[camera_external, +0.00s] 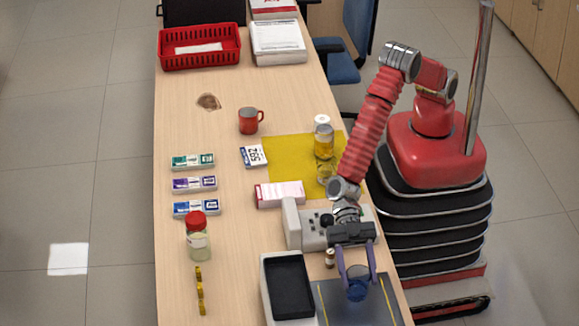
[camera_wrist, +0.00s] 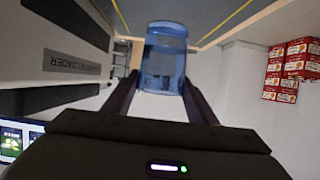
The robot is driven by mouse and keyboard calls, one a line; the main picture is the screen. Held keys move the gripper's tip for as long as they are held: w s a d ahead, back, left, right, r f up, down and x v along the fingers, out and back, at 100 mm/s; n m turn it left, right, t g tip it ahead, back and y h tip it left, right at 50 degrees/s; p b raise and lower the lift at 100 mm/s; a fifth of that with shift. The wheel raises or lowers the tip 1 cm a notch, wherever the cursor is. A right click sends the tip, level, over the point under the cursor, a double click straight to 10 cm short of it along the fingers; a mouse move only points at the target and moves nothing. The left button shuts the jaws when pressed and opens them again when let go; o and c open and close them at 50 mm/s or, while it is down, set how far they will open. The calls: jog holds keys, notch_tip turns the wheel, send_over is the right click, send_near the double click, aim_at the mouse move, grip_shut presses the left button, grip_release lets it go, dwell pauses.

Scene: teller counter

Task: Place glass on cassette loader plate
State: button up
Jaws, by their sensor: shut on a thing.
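A blue transparent glass (camera_external: 357,288) is between the fingers of my gripper (camera_external: 357,272), which is shut on it. In the wrist view the glass (camera_wrist: 164,60) shows between the two dark fingers of my gripper (camera_wrist: 160,92). The cassette loader plate (camera_external: 333,312) is a dark grey panel with yellow lines at the counter's front right. The glass is over the plate in the outside view; I cannot tell whether it touches it. The plate also shows at the top of the wrist view (camera_wrist: 208,14).
A white machine with a black top (camera_external: 288,290) stands just left of the plate. A grey device (camera_external: 303,224) and a small brown bottle (camera_external: 330,258) are behind it. A red-lidded jar (camera_external: 198,240) is farther left. A yellow mat (camera_external: 285,155) holds bottles.

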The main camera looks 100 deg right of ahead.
aim_at(355, 273)
jog(key=shift+f, duration=0.1)
jog(key=shift+f, duration=1.75)
jog(key=shift+f, duration=0.15)
jog(key=o, duration=1.2)
jog(key=shift+d+r, duration=0.2)
jog(key=v, duration=1.1)
jog(key=shift+d, duration=0.3)
